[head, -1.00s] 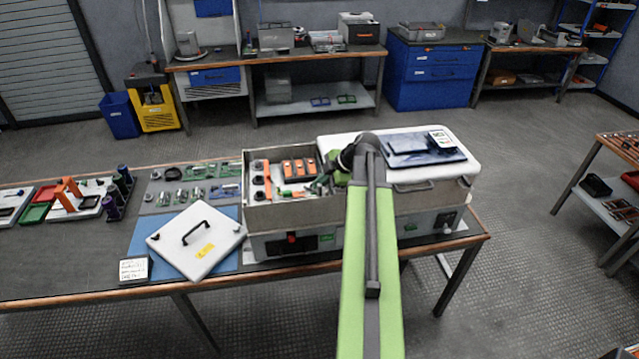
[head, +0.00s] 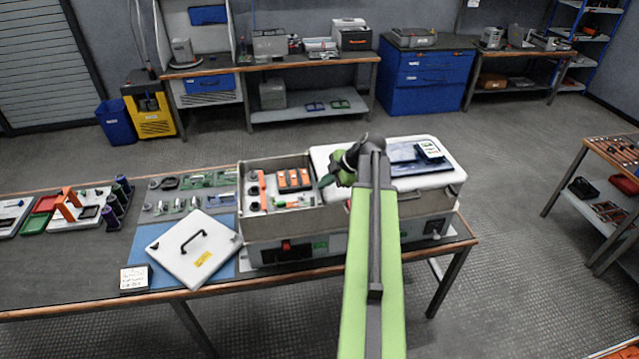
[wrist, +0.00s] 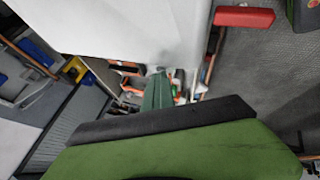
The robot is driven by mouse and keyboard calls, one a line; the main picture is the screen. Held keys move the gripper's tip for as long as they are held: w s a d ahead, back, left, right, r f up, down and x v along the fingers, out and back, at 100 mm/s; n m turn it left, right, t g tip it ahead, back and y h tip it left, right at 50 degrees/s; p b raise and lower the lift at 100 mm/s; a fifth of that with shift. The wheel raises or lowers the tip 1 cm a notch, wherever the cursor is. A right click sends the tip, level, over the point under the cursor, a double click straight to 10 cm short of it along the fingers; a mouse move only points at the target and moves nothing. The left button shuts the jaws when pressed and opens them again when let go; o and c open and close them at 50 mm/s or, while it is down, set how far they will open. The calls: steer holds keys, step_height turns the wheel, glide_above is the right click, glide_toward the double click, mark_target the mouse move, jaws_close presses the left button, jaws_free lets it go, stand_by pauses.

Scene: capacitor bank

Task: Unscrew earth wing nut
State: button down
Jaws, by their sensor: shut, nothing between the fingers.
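The open grey capacitor bank box (head: 262,222) stands on the bench, with a row of orange blocks (head: 295,180) and several small red and dark parts (head: 256,190) inside. I cannot make out the earth wing nut in either view; it is too small or hidden. My gripper (head: 325,182) is at the right end of the open compartment, apart from the orange blocks. In the wrist view its green fingers (wrist: 158,92) are together with nothing between them, and the cluttered box interior behind them is partly hidden.
A white cover (head: 440,180) with a dark blue tablet-like item (head: 405,160) is right of the compartment. A white lid with a black handle (head: 195,250) lies on a blue mat at front left. Trays and loose parts fill the bench's left side.

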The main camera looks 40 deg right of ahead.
steer(key=shift+v, duration=0.95)
steer(key=c, duration=2)
jaws_free()
steer(key=shift+w+a+f, duration=0.1)
steer(key=shift+a, duration=0.15)
steer(key=o, duration=0.4)
steer(key=w+a+m, duration=0.1)
steer(key=a, duration=0.3)
steer(key=w+a+f+m+g, duration=0.1)
steer(key=a, duration=0.3)
steer(key=w+a+f+m+g, duration=0.1)
steer(key=a, duration=0.3)
steer(key=shift+w+a, duration=0.25)
steer(key=shift+w, duration=0.05)
steer(key=shift+o, duration=0.2)
steer(key=a+f+m+g+h, duration=0.1)
steer(key=a+m+g, duration=0.15)
steer(key=a, duration=0.65)
steer(key=a+f+m+g, duration=0.1)
steer(key=a+m, duration=0.3)
steer(key=a, duration=0.5)
steer(key=s+a+f+m+h+b, duration=0.1)
steer(key=s+a+f+m+b, duration=0.1)
steer(key=a+f, duration=0.1)
steer(key=s+a+f+m+g+h+b, duration=0.1)
steer(key=s+a+f+m+b, duration=0.1)
steer(key=a, duration=0.4)
steer(key=shift+a+f+b, duration=0.25)
steer(key=shift+f+b, duration=0.35)
steer(key=shift+f, duration=0.1)
